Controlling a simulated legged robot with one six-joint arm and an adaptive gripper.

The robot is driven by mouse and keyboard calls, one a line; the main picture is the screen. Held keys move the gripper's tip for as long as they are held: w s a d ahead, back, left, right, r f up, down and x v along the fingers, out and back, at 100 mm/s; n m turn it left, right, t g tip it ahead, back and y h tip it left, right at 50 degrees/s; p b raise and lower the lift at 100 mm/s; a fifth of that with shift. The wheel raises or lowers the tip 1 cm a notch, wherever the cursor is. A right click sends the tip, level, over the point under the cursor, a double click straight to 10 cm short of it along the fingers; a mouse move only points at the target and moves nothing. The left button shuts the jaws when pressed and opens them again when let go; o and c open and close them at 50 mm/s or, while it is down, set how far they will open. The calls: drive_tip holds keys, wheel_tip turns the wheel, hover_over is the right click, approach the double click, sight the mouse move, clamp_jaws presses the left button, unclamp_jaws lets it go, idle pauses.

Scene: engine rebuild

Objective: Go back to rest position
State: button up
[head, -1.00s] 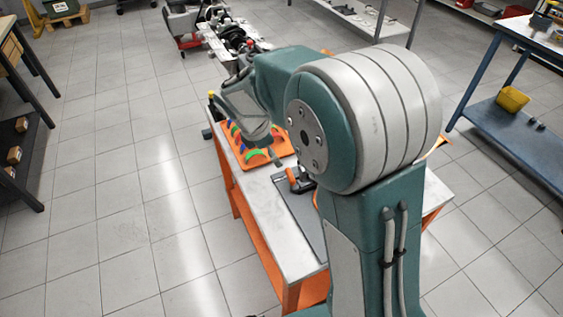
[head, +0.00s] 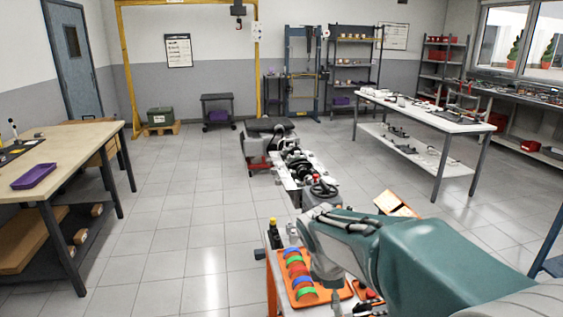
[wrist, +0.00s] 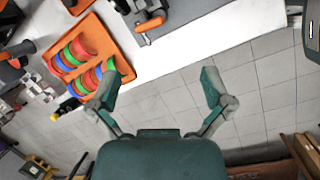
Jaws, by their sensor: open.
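My gripper (wrist: 160,85) is open and empty in the wrist view, its two fingers spread wide over tiled floor beside the white worktop edge. In the head view, my teal and grey arm fills the lower right, with its forearm end hanging over the orange-framed bench. The fingers cannot be made out clearly there. No held object shows in either view.
An orange tray (head: 318,292) of coloured rings sits on the bench close by my arm; the tray also shows in the wrist view (wrist: 120,61). A wooden table (head: 88,137) stands left and a white table (head: 425,108) right.

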drive_tip(key=s+d+r+m+t+y, duration=0.1)
drive_tip(key=s+r+m+t, duration=0.1)
drive_tip(key=s+m, duration=0.5)
drive_tip(key=s+d+r+m+t+y, duration=0.1)
drive_tip(key=s+r+m+t+y, duration=0.1)
drive_tip(key=s+r+m, duration=0.2)
drive_tip(key=s+m, duration=0.3)
drive_tip(key=s, duration=0.4)
drive_tip(key=shift+d+m+t, duration=0.3)
drive_tip(key=shift+m, duration=0.1)
